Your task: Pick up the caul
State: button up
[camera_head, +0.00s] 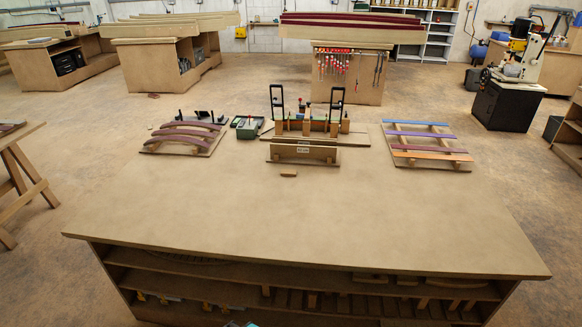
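The labelled board stands on a flat base in front of a clamping fixture (307,126) with two black upright handles and wooden blocks.
A rack of curved dark strips (184,136) stands at the bench's left rear. A rack of flat coloured strips (425,145) lies at the right rear. A green tray (247,128) sits left of the fixture. The bench's front half is clear; shelves below its front edge hold wooden pieces.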

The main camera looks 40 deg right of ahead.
aim_at(285, 172)
jog(key=u, duration=0.05)
jog(key=i, duration=1.05)
jog(key=u, duration=0.3)
